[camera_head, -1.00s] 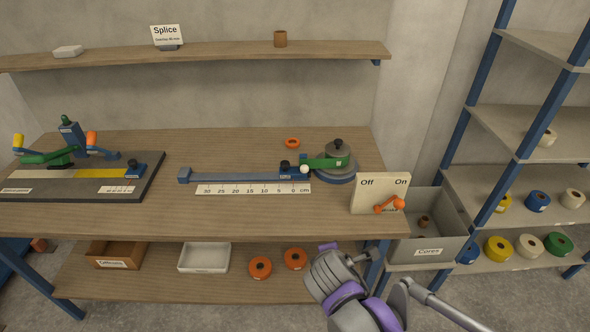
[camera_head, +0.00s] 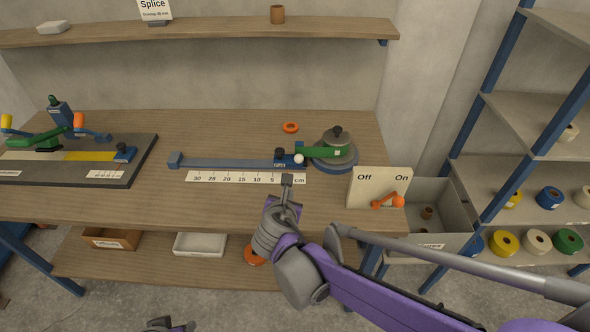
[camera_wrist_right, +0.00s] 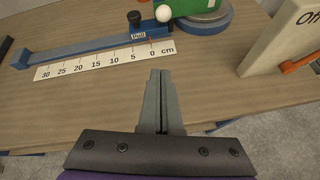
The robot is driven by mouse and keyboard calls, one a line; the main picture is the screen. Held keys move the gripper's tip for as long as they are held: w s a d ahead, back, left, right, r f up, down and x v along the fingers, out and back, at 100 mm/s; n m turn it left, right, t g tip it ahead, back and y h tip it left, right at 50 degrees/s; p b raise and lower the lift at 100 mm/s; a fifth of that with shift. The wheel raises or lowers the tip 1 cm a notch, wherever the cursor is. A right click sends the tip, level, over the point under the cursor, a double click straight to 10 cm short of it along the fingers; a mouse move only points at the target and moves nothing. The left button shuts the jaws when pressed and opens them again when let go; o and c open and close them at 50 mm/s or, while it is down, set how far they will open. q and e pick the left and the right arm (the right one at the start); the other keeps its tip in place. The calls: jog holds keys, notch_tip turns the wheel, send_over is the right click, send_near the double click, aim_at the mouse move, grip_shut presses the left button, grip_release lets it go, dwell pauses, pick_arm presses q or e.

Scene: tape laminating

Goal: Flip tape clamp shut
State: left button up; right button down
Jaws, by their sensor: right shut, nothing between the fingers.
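On the bench, a blue rail (camera_head: 225,163) ends at the right in a blue block (camera_head: 289,160) marked "Pull", with a black knob (camera_head: 280,153) and a white ball (camera_head: 298,159). A green arm (camera_head: 318,152) runs from there over a grey round reel (camera_head: 335,152). I cannot tell which part is the tape clamp. My right gripper (camera_head: 287,180) is shut and empty, in front of the block near the scale's low end. In the right wrist view its fingers (camera_wrist_right: 160,75) lie together, apart from the block (camera_wrist_right: 140,40). A grey and purple piece of my left arm shows at the bottom edge.
A white cm scale (camera_head: 240,178) lies before the rail. An Off/On panel (camera_head: 378,187) with an orange lever stands at the bench's right front. A dark board (camera_head: 128,172) with a green and blue fixture is at left. An orange ring (camera_head: 290,127) lies behind the rail.

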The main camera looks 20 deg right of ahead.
aim_at(299, 159)
jog(key=shift+w, duration=0.1)
jog(key=x, duration=1)
jog(key=shift+d, duration=0.15)
jog(key=shift+w+d+r+p, duration=0.25)
jog(key=shift+w+r, duration=0.1)
jog(key=shift+r, duration=0.2)
jog(key=shift+w+d+r+p, duration=0.2)
jog(key=shift+w+d+r, duration=0.1)
jog(key=shift+w+r, duration=0.15)
jog(key=shift+w+d+r, duration=0.25)
jog(key=shift+w+r, duration=0.1)
jog(key=shift+r, duration=0.1)
jog(key=shift+w+r+g, duration=0.15)
jog(key=shift+r+g, duration=0.1)
jog(key=shift+g, duration=0.05)
